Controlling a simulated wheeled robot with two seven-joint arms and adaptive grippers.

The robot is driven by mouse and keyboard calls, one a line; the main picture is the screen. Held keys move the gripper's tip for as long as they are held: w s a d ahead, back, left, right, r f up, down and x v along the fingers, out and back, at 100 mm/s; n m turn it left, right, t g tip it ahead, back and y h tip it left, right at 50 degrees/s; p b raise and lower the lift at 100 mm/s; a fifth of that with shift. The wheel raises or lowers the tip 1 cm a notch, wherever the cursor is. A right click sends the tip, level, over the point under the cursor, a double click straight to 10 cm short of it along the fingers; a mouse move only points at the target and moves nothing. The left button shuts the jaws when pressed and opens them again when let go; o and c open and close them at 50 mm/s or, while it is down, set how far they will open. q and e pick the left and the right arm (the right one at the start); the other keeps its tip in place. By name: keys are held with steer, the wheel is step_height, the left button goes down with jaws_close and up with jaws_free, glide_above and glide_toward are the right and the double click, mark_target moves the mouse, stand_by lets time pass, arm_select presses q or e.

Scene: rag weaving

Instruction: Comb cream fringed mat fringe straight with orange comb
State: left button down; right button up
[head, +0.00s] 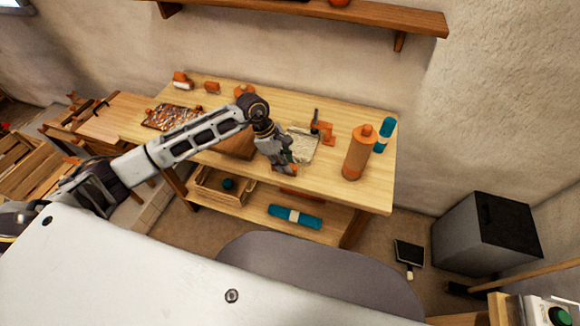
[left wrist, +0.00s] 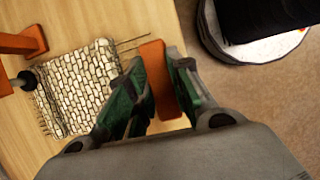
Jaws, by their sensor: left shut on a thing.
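The cream fringed mat (head: 303,146) lies on the wooden table beside my left gripper. In the left wrist view the mat (left wrist: 78,88) has a brick-like weave, with a few thin fringe strands sticking out at its upper right and more at its lower left edge. My left gripper (head: 286,168) is at the table's front edge, shut on the orange comb (left wrist: 153,62). The comb shows as a flat orange piece between the green-padded fingers; its teeth cannot be made out. The comb is close to the mat's right side; contact with the fringe cannot be told. My right gripper is not in view.
An orange clamp-like tool (head: 322,132) with a dark knob stands at the mat's far corner. An orange bottle (head: 358,155) and a teal roll (head: 384,134) stand to the right. A patterned woven piece (head: 171,117) lies left. A lower shelf (head: 335,222) holds a crate and a teal roll.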

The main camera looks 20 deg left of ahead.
arm_select(q)
steer(key=shift+r+p, duration=0.65)
steer(key=shift+r, duration=1.25)
steer(key=shift+r+p, duration=0.4)
steer(key=shift+r, duration=0.2)
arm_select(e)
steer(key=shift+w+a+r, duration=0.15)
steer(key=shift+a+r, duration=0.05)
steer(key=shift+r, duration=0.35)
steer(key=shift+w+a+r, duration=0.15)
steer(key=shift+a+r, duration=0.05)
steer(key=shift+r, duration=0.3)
